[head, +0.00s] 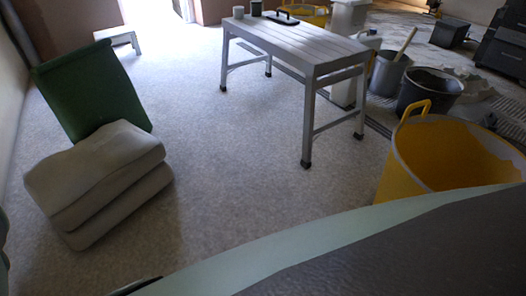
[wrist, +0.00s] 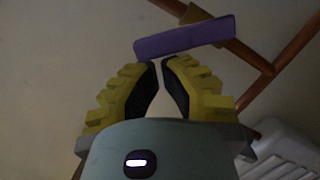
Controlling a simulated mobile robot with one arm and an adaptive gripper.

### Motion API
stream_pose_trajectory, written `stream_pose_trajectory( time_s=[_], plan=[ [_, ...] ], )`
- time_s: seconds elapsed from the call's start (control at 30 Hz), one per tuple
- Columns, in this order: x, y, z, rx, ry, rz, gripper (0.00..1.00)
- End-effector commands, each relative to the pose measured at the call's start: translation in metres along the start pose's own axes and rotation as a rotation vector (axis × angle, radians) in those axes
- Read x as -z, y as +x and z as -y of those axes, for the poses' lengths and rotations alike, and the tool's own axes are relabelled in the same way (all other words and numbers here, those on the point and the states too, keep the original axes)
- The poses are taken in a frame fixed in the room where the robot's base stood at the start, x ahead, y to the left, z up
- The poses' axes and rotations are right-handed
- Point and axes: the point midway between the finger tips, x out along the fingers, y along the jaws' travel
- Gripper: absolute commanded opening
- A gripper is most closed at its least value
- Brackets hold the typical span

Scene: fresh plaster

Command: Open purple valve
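The purple valve handle (wrist: 185,38) shows in the wrist view as a flat bar, tilted slightly up to the right. It sits by a copper pipe (wrist: 250,52). My gripper (wrist: 160,61) has yellow ribbed fingers with black pads. Its tips are almost together, with a narrow gap between them. They are just below the handle in the picture, and the handle lies across beyond them, not visibly between the pads. Whether the tips touch it I cannot tell. The valve body is hard to make out. The head view does not show the valve or my gripper.
Copper pipes run along the pale wall, with a white ribbed object (wrist: 285,150) at lower right.

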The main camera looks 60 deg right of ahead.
Motion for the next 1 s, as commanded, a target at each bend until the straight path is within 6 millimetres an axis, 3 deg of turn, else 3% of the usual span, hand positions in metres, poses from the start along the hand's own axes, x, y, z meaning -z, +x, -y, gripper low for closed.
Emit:
stream_pose_trajectory(
  time_s=[0.67,1.0],
  plan=[
    [-0.008,0.002,-0.007,0.022,0.118,0.002,0.00],
    [-0.025,0.006,-0.011,0.079,0.352,0.001,0.00]
  ],
)
